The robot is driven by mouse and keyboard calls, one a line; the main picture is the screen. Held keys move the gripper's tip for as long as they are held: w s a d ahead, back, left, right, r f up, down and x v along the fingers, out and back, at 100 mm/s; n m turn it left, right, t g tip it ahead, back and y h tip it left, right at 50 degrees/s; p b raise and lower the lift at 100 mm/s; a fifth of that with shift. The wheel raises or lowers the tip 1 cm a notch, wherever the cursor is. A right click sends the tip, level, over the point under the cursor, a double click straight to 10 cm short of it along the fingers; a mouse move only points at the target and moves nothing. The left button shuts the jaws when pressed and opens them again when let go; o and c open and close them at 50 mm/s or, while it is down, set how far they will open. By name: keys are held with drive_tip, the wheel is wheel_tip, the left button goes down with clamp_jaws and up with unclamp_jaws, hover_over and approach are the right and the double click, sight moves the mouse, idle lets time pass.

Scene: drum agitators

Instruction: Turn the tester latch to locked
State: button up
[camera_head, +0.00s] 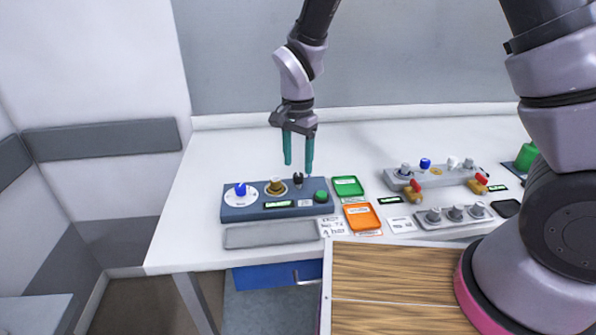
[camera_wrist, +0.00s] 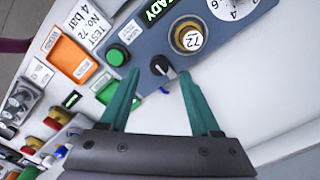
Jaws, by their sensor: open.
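The tester (camera_head: 235,205) is a blue-grey box on the white table. Its latch (camera_head: 298,180) is a small dark knob with a pale pointer, which also shows in the wrist view (camera_wrist: 161,66). My gripper (camera_head: 298,168) is open, with its teal fingers pointing down at the latch. In the wrist view the fingertips (camera_wrist: 158,72) lie on either side of the knob, apart from it. I cannot tell whether they are level with it or just above. The latch's position label is too small to read.
A green tray (camera_head: 347,187) and an orange tray (camera_head: 362,216) lie to the right. Valve blocks (camera_head: 436,176) stand beyond. The table behind the tester is clear.

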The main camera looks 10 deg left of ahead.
sight(298, 175)
drive_tip(key=shift+f, duration=1.85)
clamp_jaws()
